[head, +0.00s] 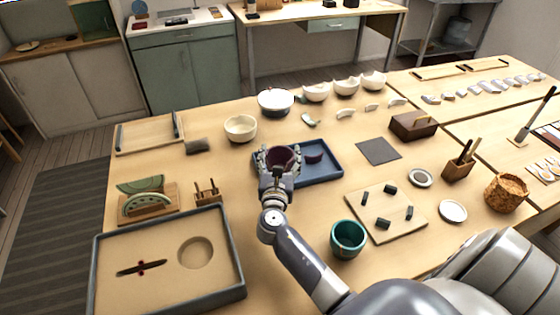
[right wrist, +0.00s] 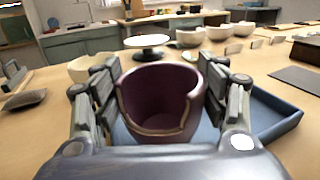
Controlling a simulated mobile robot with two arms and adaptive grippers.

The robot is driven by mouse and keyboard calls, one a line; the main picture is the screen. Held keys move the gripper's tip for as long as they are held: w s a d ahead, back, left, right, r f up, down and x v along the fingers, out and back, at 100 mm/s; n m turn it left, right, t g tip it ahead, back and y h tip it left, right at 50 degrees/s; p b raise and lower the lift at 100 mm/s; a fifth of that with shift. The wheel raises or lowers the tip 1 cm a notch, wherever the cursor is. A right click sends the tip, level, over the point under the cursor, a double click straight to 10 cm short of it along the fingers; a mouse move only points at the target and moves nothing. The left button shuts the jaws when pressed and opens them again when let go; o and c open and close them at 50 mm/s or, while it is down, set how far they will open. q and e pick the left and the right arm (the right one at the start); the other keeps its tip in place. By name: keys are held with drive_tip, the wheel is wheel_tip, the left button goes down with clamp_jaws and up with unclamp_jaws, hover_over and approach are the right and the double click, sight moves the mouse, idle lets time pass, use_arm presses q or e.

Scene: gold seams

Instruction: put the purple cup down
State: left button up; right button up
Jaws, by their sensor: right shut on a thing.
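The purple cup (head: 284,156) is held upright between the fingers of my right gripper (head: 279,160), at the left part of the blue tray (head: 322,177). In the right wrist view the cup (right wrist: 160,100) has a broken, notched rim facing me, with a pale edge along the break. The fingers close on it from both sides. A purple shard (head: 314,157) lies in the tray to the right of the cup. Whether the cup's base touches the tray is hidden by the gripper. My left gripper is not in view.
A teal cup (head: 348,238) stands near the board with dark pieces (head: 386,222). A large framed tray (head: 168,262) is at front left. The tray's right part has bare room.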

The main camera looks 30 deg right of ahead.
drive_tip(key=shift+f, duration=0.85)
drive_tip(key=shift+f, duration=0.2)
drive_tip(key=o, duration=1)
drive_tip(key=shift+r, duration=0.1)
